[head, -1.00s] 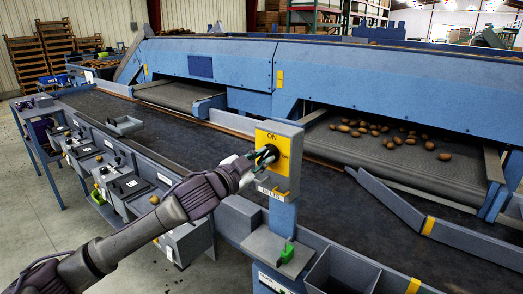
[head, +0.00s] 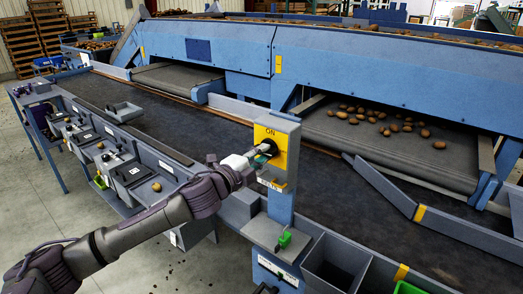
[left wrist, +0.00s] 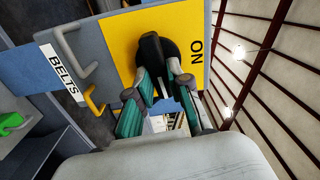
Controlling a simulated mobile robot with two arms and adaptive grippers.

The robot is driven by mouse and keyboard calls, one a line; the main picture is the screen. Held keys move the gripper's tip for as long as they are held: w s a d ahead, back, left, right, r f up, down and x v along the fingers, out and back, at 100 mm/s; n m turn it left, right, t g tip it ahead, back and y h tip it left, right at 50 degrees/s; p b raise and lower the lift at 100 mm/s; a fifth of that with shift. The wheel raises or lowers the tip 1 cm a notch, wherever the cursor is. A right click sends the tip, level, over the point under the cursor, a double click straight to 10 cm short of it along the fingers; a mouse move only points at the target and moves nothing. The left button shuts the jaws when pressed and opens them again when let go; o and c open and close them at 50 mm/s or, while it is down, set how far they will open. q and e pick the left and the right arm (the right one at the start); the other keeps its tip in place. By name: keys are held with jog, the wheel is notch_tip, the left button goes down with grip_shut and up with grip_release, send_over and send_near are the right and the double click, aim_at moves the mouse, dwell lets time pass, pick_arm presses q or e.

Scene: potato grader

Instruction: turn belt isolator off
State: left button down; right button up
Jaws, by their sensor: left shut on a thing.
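The belt isolator is a grey box with a yellow face (head: 290,150) on a blue post, marked ON at the top and BELTS on a label below. Its black knob (left wrist: 152,48) shows in the left wrist view, where the box appears turned on its side. My left gripper (head: 264,150) reaches it from the left in the head view. Its green-padded fingers (left wrist: 158,80) are shut on the knob, which is partly hidden by them. The knob's exact angle is hard to tell. My right gripper is in neither view.
A yellow hook (left wrist: 95,100) and a grey handle (left wrist: 75,50) stick out beside the BELTS label. A green item (head: 284,240) sits on a ledge below the box. Behind is a dark belt (head: 220,130); potatoes (head: 385,120) lie on another belt. An open grey bin (head: 335,265) stands at lower right.

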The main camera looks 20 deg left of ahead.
pick_arm(q)
jog(key=shift+m, duration=0.6)
jog(key=shift+f, duration=0.15)
jog(key=c, duration=1.1)
grip_release()
jog(key=v, duration=1.2)
